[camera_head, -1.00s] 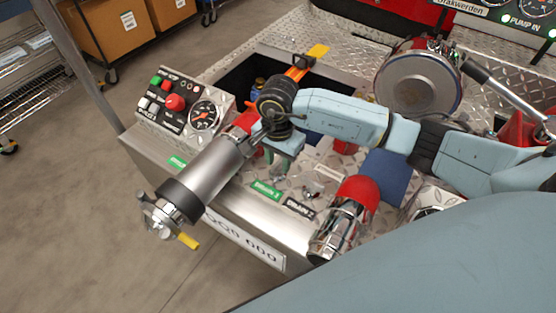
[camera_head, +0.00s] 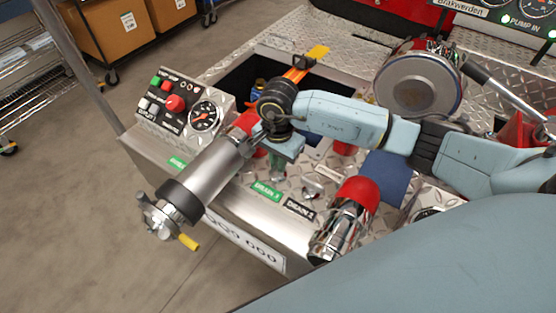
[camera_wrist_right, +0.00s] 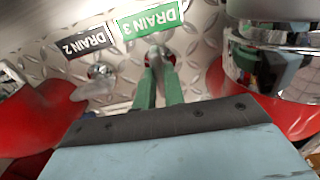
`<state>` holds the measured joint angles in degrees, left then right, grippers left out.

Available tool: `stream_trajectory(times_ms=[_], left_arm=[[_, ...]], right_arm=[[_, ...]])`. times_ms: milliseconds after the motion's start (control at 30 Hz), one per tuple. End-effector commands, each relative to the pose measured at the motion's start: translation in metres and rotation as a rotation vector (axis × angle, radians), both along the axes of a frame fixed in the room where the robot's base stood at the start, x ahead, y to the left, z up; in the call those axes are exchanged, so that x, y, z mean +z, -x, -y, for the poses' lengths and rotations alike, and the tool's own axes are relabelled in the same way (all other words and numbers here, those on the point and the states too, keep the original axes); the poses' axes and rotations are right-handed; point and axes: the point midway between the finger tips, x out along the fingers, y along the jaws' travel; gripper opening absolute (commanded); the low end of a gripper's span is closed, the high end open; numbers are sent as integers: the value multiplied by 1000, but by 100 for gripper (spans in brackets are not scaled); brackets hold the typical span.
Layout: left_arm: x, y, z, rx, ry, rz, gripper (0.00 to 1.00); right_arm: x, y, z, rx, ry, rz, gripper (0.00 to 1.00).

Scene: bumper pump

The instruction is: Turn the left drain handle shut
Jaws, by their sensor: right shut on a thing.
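The left drain handle (camera_wrist_right: 159,53) is a small metal knob on the checker-plate panel, beside the green DRAIN 3 label (camera_wrist_right: 150,20). That label also shows in the head view (camera_head: 266,191). My right gripper (camera_wrist_right: 159,72) has its green fingers shut on this handle, hiding most of it. In the head view my right gripper (camera_head: 277,174) points down at the panel, just above the green label. The other drain handle (camera_wrist_right: 101,71) is a bare metal knob by the black DRAIN 2 label (camera_wrist_right: 87,41). My left gripper is not in view.
A silver pipe (camera_head: 208,175) with a valve end lies left of my right gripper. A control box (camera_head: 178,105) with buttons and a gauge is at the left. Red parts flank the fingers closely.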

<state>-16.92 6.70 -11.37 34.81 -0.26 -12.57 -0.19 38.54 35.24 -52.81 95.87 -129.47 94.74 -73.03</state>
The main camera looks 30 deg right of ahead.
Motion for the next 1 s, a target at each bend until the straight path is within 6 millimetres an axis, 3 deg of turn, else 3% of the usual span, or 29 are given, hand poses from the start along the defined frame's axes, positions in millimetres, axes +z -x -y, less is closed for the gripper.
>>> stream_trajectory(times_ms=[367, 1000], left_arm=[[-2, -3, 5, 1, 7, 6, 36], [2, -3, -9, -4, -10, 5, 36]], right_arm=[[0, 0, 1, -258, 1, 0, 0], [1, 0, 1, -867, 3, 0, 0]])
